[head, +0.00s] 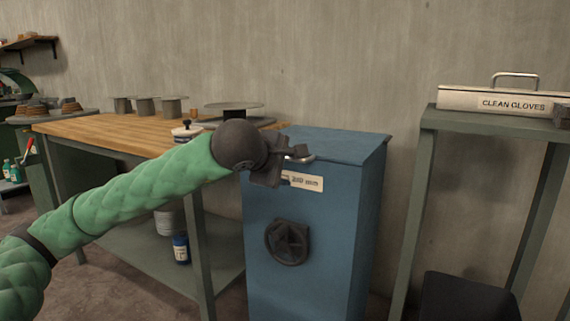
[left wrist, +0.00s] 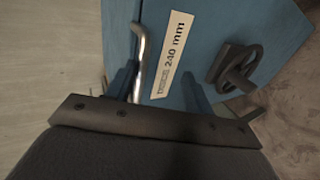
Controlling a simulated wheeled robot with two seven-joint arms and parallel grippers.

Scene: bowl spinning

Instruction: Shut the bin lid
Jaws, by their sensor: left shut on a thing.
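The blue bin (head: 300,225) stands in the middle of the head view with its flat top lid (head: 345,143) lying level over the body. A bright metal handle (head: 300,159) sits at the lid's front edge; it also shows in the left wrist view (left wrist: 140,62). A pale label (head: 306,182) with a number and "mm" is below it. My left gripper (head: 296,153) is at the front top edge, shut on the handle, and hides part of it. In the left wrist view the handle runs beside one finger. My right gripper is not in view.
A dark round knob (head: 288,242) is on the bin's front. A wooden-topped workbench (head: 100,127) with metal cylinders stands left. A green shelf stand (head: 500,128) with a box marked "CLEAN GLOVES" (head: 465,101) stands right. A plain wall is close behind the bin.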

